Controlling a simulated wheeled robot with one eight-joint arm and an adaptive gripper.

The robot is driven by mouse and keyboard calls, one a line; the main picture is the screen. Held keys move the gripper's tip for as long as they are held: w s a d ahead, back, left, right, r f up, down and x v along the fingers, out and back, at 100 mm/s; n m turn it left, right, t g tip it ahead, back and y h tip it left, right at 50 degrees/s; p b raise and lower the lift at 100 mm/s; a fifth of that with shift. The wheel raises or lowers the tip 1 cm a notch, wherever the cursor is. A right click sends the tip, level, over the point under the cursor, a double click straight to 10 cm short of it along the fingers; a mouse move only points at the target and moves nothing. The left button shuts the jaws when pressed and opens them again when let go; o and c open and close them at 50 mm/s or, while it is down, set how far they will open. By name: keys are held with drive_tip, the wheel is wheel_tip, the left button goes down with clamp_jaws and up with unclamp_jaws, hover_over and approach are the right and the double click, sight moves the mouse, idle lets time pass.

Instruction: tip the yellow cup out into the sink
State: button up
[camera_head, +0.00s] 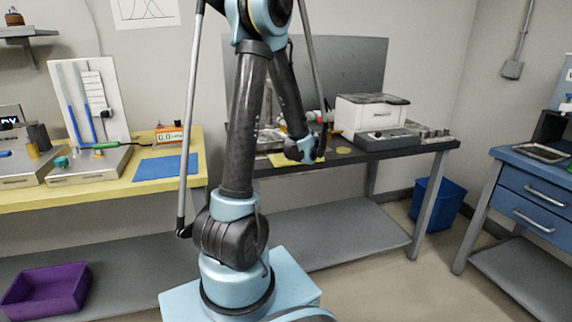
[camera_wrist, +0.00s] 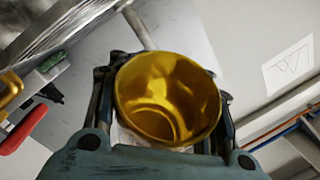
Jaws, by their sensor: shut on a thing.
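The yellow cup (camera_wrist: 168,98) fills the middle of the wrist view, its mouth turned toward the camera. Its glossy inside and round bottom show, and I see no loose contents in it. My gripper (camera_wrist: 165,82) is shut on the cup, with dark fingers on both sides of it. In the head view the end of my arm (camera_head: 306,148) is over the dark bench, near its left part; the cup cannot be made out there. I cannot pick out the sink for sure in either view.
The dark bench (camera_head: 410,148) carries a white box-shaped device (camera_head: 372,113) and a yellow disc (camera_head: 343,150). A yellow bench (camera_head: 100,188) with instruments stands left. A blue bin (camera_head: 437,203) and blue drawers (camera_head: 535,205) are right. A purple tray (camera_head: 45,291) lies low left.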

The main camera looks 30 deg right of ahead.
idle(0.8)
drive_tip(key=m, duration=0.1)
drive_tip(key=f+m+g, duration=0.1)
drive_tip(key=d+f, duration=0.1)
drive_tip(key=shift+w+f+m+g+y, duration=0.15)
drive_tip(key=shift+w+m+g+y, duration=0.15)
drive_tip(key=shift+m+g, duration=0.1)
drive_tip(key=shift+d+f, duration=0.1)
